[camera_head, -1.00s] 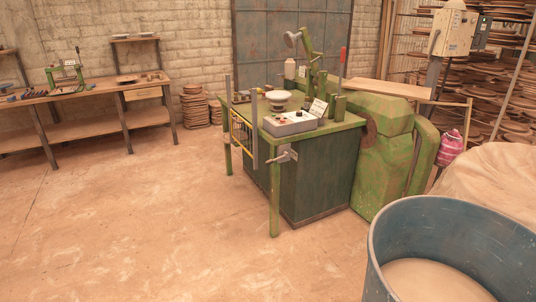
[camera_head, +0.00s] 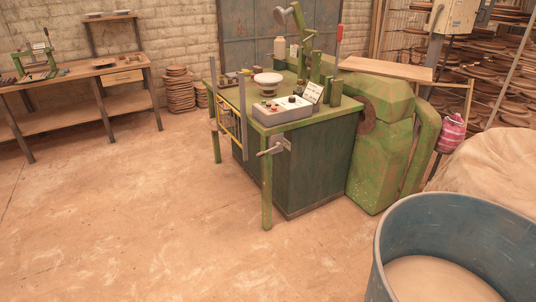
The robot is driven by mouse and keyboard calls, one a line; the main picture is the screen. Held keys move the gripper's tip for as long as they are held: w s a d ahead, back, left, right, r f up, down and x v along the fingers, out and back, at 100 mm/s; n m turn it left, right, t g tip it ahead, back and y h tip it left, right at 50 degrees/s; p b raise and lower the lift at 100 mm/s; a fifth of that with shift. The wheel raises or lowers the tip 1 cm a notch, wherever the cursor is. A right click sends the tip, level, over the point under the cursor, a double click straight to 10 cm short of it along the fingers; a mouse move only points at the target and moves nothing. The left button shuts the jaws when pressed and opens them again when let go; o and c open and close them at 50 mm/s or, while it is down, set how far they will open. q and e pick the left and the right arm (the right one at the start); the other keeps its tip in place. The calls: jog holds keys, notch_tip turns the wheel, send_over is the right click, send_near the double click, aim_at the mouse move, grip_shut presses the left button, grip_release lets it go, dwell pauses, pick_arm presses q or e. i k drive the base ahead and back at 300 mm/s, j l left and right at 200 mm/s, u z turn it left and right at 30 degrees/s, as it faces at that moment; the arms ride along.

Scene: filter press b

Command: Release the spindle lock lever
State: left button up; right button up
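The green press machine (camera_head: 300,165) stands in the middle of the head view, some way off across the floor. A grey lever with a round-ended handle (camera_head: 270,150) sticks out from a plate at the front corner, just under the table top. A second, upright lever with a red grip (camera_head: 339,36) stands at the back right of the table top. No label shows which of them is the spindle lock lever. A grey control box (camera_head: 283,111) with knobs and a white round dish (camera_head: 268,80) are on the table top. Neither of my grippers is in view.
A large blue tub (camera_head: 455,225) fills the lower right, beside a pale covered heap (camera_head: 495,175). A wooden workbench (camera_head: 75,83) stands at the left against the brick wall. The floor (camera_head: 150,220) in front of the machine and to its left is clear.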

aim_at(278, 145)
jog(key=i+u, duration=0.35)
jog(key=i, duration=1.9)
